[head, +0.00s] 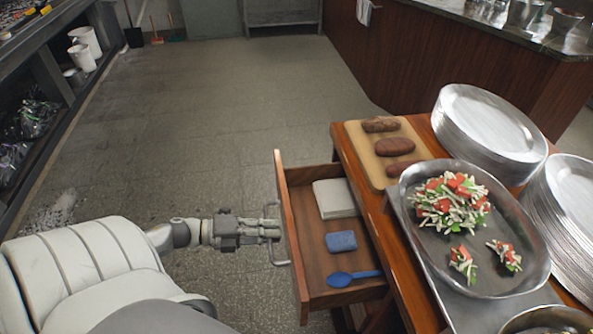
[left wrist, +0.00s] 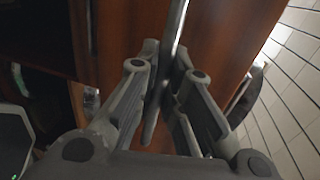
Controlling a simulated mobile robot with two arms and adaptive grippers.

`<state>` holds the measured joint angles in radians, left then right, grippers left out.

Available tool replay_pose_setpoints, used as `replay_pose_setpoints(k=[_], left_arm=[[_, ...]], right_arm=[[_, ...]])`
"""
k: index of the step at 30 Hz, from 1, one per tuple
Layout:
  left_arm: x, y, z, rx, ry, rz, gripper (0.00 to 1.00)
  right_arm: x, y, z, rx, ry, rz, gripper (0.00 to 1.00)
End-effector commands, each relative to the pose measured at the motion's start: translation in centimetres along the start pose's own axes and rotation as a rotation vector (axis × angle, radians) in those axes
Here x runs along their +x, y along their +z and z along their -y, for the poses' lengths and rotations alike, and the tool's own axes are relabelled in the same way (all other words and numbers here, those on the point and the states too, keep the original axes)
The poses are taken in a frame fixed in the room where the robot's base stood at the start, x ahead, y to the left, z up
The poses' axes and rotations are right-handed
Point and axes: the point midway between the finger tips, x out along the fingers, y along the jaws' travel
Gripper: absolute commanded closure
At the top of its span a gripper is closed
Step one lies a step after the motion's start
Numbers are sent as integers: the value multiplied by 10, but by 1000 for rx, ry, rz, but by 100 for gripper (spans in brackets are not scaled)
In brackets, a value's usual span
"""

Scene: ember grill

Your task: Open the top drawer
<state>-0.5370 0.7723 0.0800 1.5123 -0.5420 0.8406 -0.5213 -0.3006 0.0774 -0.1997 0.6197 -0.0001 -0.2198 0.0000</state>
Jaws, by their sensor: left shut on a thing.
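The top drawer (head: 291,235) of the wooden cabinet stands well open, pulled out to the left. Its metal bar handle (head: 272,236) is on the drawer's front face. My left gripper (head: 271,230) is at the handle, shut on it. In the left wrist view the two fingers (left wrist: 165,95) close on the metal bar (left wrist: 178,30), with the brown drawer front (left wrist: 225,45) behind. Inside the drawer lie a folded white cloth (head: 335,198), a blue sponge (head: 341,241) and a blue spoon (head: 352,277). My right gripper is not in view.
The cabinet top holds a cutting board (head: 377,170) with brown pieces of food, a metal tray (head: 470,270) of salad, and stacked plates (head: 490,120). Shelving (head: 45,75) stands at the left. The tiled floor (head: 225,110) between is clear.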

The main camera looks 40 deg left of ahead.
Motion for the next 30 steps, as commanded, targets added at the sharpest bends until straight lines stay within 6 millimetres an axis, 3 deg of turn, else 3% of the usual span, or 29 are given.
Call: replay_pose_setpoints(k=[6,12,27,28,30], left_arm=[[-40,0,-9,-3,3,1,100],[-59,0,-12,-1,2,1,100],[-65,0,-14,0,0,1,100],[-65,0,-14,0,0,1,88],[-65,0,-14,0,0,1,79]], right_arm=[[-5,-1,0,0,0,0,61],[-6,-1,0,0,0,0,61],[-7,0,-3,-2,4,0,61],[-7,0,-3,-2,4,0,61],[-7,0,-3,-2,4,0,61]])
